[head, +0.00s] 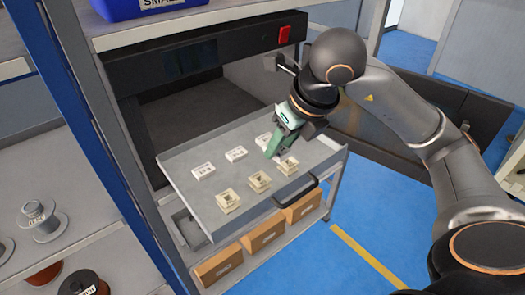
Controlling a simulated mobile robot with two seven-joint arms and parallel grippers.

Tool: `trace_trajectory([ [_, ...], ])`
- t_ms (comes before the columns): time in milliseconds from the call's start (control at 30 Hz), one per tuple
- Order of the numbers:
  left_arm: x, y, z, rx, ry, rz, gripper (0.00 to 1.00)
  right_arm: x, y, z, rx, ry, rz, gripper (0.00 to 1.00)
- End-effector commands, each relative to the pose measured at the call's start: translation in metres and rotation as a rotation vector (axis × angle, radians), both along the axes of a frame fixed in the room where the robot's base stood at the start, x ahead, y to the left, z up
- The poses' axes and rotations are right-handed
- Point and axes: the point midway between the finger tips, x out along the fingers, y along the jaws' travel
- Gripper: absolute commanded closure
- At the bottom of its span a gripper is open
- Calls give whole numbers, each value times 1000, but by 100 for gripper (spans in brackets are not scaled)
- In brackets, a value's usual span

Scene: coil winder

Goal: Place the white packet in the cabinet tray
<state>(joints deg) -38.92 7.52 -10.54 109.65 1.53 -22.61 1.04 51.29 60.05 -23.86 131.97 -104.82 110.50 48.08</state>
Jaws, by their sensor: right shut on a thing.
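The cabinet tray (188,197) is a grey pulled-out shelf with a dark handle at its front. A white packet (264,140) shows at the tray's back right, beside the green fingers of my right gripper (272,148). My right gripper points down over the tray and is shut on this packet. The fingers hide part of the packet, and I cannot tell whether it touches the tray floor. Two similar white packets, one in the middle (236,154) and one at the left (203,171), lie in line with it. My left gripper is not in view.
Several cream square pieces (259,181) stand in a row nearer the tray's handle. Cardboard-coloured bins (254,238) sit below the tray. A dark cabinet opening is behind it, and a shelf with a blue bin (140,8) is above. Spools (41,218) stand at the left.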

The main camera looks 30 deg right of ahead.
Motion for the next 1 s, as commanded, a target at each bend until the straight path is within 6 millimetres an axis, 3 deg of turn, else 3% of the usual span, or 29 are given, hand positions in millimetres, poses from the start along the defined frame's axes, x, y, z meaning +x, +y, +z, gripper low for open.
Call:
trace_trajectory([
  [200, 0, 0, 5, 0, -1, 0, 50, 49, -26, -25, 0, 6, -6, 100],
  [400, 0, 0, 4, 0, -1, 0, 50, 74, -38, -61, -1, 5, -2, 100],
  [700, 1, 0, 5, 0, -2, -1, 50, 91, -47, -85, 0, 4, -2, 100],
  [900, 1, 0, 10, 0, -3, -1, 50, 91, -47, -110, -2, 3, 1, 100],
  [1000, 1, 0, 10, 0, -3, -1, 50, 91, -47, -114, -2, 0, 0, 100],
])
